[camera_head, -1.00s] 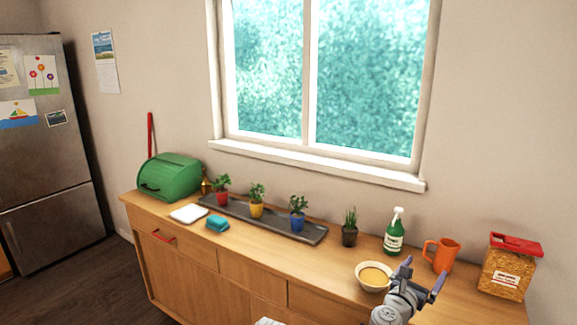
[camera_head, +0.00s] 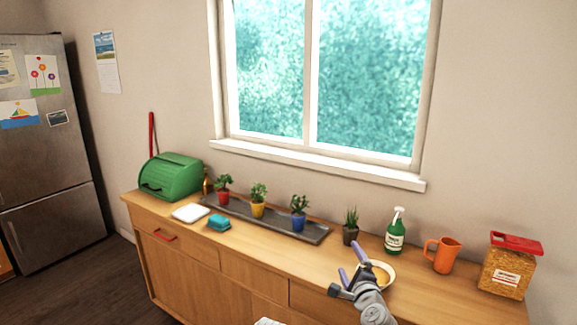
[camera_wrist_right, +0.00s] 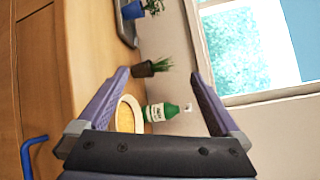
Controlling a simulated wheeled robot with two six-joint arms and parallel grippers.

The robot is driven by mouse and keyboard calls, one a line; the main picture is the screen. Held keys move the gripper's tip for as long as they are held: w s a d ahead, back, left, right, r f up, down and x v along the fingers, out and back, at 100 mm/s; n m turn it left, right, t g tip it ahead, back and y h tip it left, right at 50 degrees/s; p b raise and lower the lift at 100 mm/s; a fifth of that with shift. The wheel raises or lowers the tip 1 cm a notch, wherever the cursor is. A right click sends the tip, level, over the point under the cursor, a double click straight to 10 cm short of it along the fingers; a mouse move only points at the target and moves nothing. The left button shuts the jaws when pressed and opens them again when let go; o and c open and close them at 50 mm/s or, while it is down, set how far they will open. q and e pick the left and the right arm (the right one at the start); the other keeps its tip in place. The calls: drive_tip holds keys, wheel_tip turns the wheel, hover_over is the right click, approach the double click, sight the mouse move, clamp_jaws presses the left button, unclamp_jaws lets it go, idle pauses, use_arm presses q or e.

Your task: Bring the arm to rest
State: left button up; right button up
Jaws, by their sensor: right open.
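My right gripper (camera_head: 351,264) is open and empty at the front of the wooden counter (camera_head: 260,262). In the head view it covers part of a bowl of yellow food (camera_head: 384,276). In the right wrist view the two fingers are spread wide with nothing held between them. The bowl (camera_wrist_right: 128,115), a green spray bottle (camera_wrist_right: 160,112) and a dark potted plant (camera_wrist_right: 150,69) show beyond the fingers. My left gripper is not in view.
On the counter stand the green spray bottle (camera_head: 395,233), an orange mug (camera_head: 443,254), a red-lidded container (camera_head: 507,268), a tray (camera_head: 310,235) with several potted plants, a blue sponge (camera_head: 218,222), a white cloth (camera_head: 190,213) and a green bread box (camera_head: 171,177). The window is behind.

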drive_tip(key=s+a+f+n+g+y, duration=0.1)
drive_tip(key=s+a+f+n+g, duration=0.2)
drive_tip(key=s+f+n+g, duration=0.4)
drive_tip(key=s+a+f+n+g+y, duration=0.1)
drive_tip(key=s+a+f+n+g, duration=0.2)
drive_tip(key=f+n, duration=0.7)
drive_tip(key=s+d+f+n+g+h, duration=0.35)
drive_tip(key=s+d+g, duration=0.25)
drive_tip(key=s, duration=0.4)
drive_tip(key=s+a+f+n+g+h+b, duration=0.1)
drive_tip(key=s+a+f+n+b, duration=0.4)
drive_tip(key=a+f+b, duration=0.55)
wheel_tip(320, 180, up, 18)
drive_tip(key=p, duration=1.7)
drive_tip(key=shift+a, duration=0.2)
drive_tip(key=shift+s+m, duration=0.1)
drive_tip(key=shift+m, duration=0.15)
